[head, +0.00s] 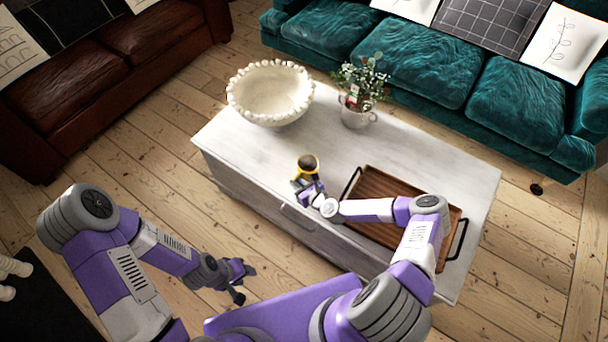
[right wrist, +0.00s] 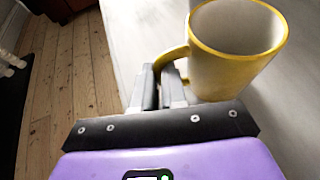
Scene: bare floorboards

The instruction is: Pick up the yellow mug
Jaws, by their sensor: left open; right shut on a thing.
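The yellow mug (head: 308,165) is at the front edge of the white table in the head view. Whether the mug's base touches the table is hidden. My left gripper (head: 240,280) is open and empty, low over the floor in front of the table.
The white table (head: 225,145) carries a large cream bowl (head: 270,95), a potted plant (head: 357,112) and a wooden tray (head: 385,185) with black handles, partly under my right arm. A teal sofa (head: 420,75) and a brown leather sofa (head: 125,55) stand behind.

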